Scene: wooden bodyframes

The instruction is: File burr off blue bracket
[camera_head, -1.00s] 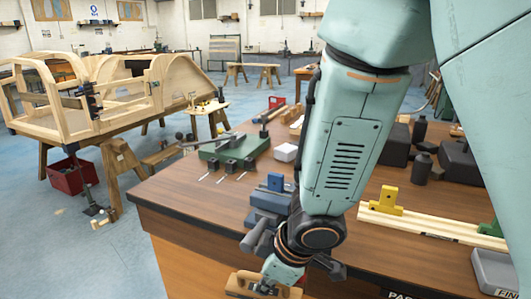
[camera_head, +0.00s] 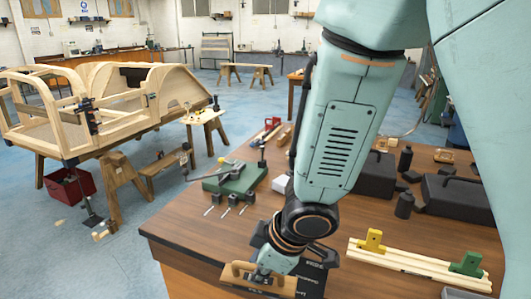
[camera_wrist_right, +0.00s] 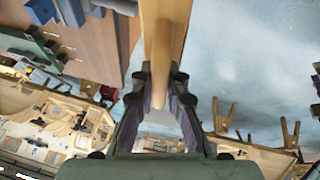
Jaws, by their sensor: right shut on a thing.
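My right gripper (camera_head: 264,278) is shut on a wooden-handled tool (camera_head: 236,273) near the table's front edge. In the right wrist view the tool's tan wooden body (camera_wrist_right: 166,38) runs up from between the fingers (camera_wrist_right: 160,98). The tool's working face is not clear. In the head view the blue bracket is hidden behind my right arm. A blue piece (camera_wrist_right: 72,12) shows at the top left of the wrist view, apart from the tool; I cannot tell whether it is the bracket. My left gripper is out of view.
The brown table (camera_head: 190,225) carries a green plate (camera_head: 238,178) with dark blocks. A yellow bracket (camera_head: 372,240) and a green bracket (camera_head: 468,263) sit on a pale wooden rail. Dark cases (camera_head: 456,200) stand at the right. A wooden bodyframe (camera_head: 100,105) stands behind at the left.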

